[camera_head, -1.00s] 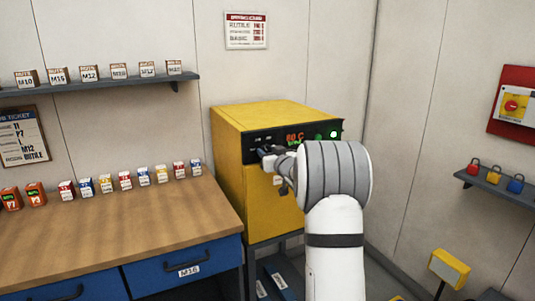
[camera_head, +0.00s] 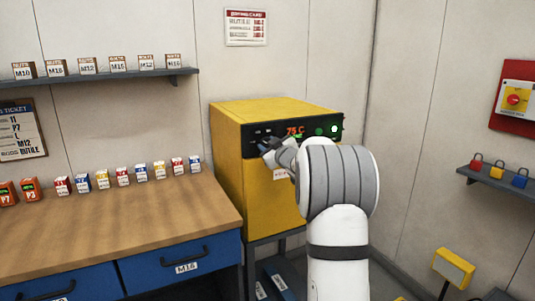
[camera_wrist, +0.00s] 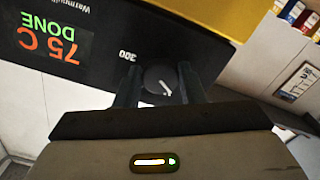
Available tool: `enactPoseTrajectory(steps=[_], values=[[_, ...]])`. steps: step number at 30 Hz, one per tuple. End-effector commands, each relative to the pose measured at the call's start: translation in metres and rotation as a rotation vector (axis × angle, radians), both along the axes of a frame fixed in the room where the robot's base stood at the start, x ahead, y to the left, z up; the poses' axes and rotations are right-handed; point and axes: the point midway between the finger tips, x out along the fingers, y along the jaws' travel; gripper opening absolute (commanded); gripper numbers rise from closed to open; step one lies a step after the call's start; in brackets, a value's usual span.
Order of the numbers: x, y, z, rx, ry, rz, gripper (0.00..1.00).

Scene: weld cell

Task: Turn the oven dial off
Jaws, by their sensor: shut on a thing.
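The yellow oven (camera_head: 228,165) stands against the back wall, with a black control panel across its top front. Its display (camera_head: 295,131) reads 75 C in orange. In the wrist view the display (camera_wrist: 56,44) appears upside down and reads 75 C and DONE. The round dark dial (camera_wrist: 160,80) has a white pointer line and sits between my fingers, with the mark 300 printed beside it. My gripper (camera_wrist: 161,88) is shut on the dial. In the head view my gripper (camera_head: 268,147) is at the left part of the panel and hides the dial.
A wooden bench (camera_head: 110,220) with blue drawers and several small boxes stands left of the oven. A shelf (camera_head: 100,80) hangs above it. Green lights (camera_head: 334,129) glow at the panel's right end. A red switch panel (camera_head: 515,98) and padlock shelf (camera_head: 495,178) are on the right wall.

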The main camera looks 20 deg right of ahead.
Motion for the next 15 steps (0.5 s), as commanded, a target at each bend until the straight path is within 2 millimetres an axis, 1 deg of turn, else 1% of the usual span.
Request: enactPoseTrajectory(steps=[1,9,15], values=[[0.0,0.0,-0.0033,-0.045,-0.005,0.0,0.13],[0.0001,-0.0003,-0.0021,-0.289,-0.012,0.0,0.13],[0.0,-0.0002,-0.0008,-0.435,-0.017,0.0,0.13]])
